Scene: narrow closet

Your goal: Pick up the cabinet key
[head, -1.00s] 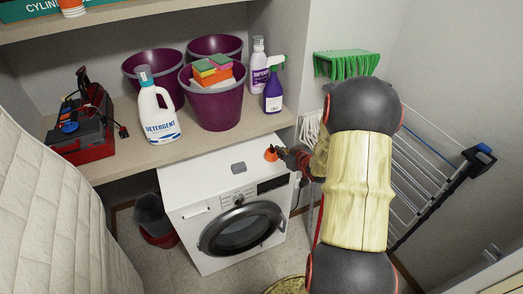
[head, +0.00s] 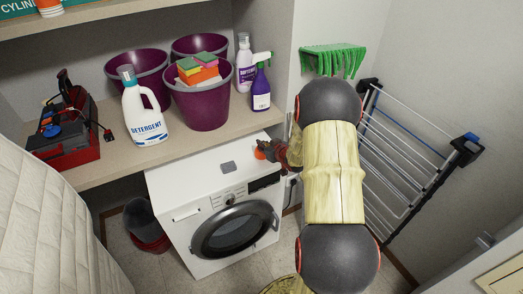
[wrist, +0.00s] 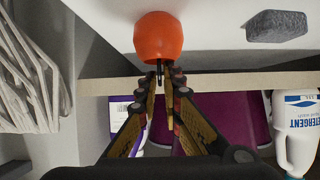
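The cabinet key appears to be the piece with the rounded orange head (wrist: 158,38) and a thin dark shank, in the wrist view. The orange head (head: 261,150) also shows at the top of the white washing machine (head: 205,182) in the head view, partly hidden by my gripper (head: 277,151). In the wrist view my gripper (wrist: 167,78) has its fingertips close together around the thin shank, just below the orange head. The fingers look shut on it. I cannot tell whether the key touches the machine top.
A grey block (head: 228,167) lies on the washer top. The shelf above holds purple buckets (head: 203,106), a detergent bottle (head: 143,112), spray bottles and a red toolbox (head: 70,130). A drying rack (head: 405,165) stands at right, near my arm.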

